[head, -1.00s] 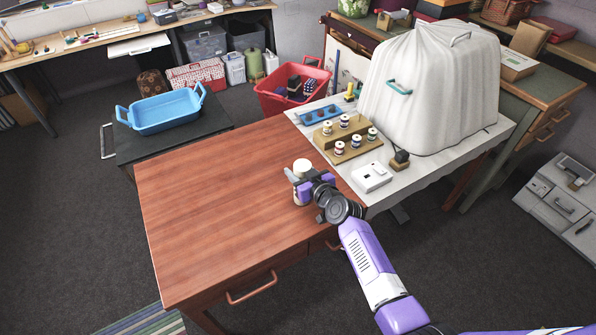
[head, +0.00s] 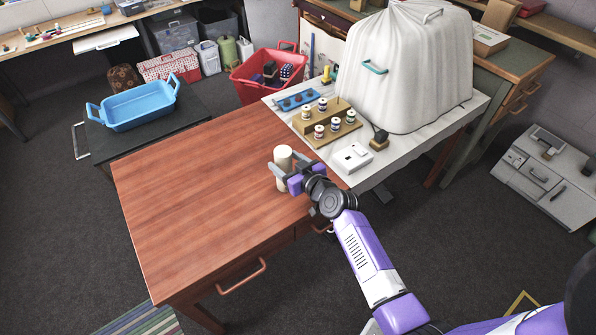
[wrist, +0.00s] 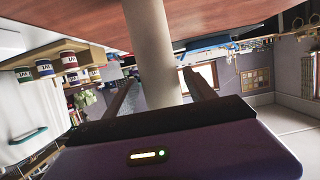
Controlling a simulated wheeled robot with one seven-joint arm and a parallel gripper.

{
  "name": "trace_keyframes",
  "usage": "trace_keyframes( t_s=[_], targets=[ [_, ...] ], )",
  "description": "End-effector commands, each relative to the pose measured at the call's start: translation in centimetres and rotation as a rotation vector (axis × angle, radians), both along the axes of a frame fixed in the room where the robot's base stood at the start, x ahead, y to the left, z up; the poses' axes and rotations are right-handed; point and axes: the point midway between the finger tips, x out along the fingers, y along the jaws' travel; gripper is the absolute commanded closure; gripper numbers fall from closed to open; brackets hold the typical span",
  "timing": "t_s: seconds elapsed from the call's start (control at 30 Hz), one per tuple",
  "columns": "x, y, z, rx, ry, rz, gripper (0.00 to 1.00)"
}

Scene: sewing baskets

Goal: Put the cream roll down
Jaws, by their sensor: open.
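The cream roll (head: 283,158) stands upright at the right part of the brown wooden table (head: 200,190), near its right edge. My gripper (head: 288,168) is at the roll from the front right, with its fingers on either side of it. In the wrist view the roll (wrist: 151,50) rises between the two open fingers (wrist: 155,92), with a gap visible beside it. The roll's table end is cut off by the top edge of the wrist view, and the fingers partly cover its lower part in the head view.
A white table (head: 375,175) adjoins on the right, with a wooden spool rack (head: 342,130), a small white box (head: 352,158) and a large covered object (head: 410,70). A blue tray (head: 138,118) sits on a dark stand at the left. The brown table's left and middle are clear.

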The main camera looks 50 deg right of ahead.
Motion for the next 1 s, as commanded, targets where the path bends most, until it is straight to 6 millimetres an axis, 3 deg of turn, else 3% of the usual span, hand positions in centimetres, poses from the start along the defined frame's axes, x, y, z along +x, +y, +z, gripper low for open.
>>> trace_keyframes(
  t_s=[0.1, 0.33, 0.77, 0.87, 1.0],
  targets=[
    [-2.3, 0.7, 0.5, -0.001, 0.001, -0.001, 0.36],
    [-5.6, 1.7, 1.6, 0.000, 0.000, 0.000, 0.36],
    [-7.4, 2.7, 2.0, 0.002, 0.005, 0.001, 0.36],
    [-9.0, 4.8, 1.1, 0.009, 0.017, 0.002, 0.36],
    [-13.5, 9.6, 0.0, 0.017, 0.037, 0.005, 0.36]
  ],
)
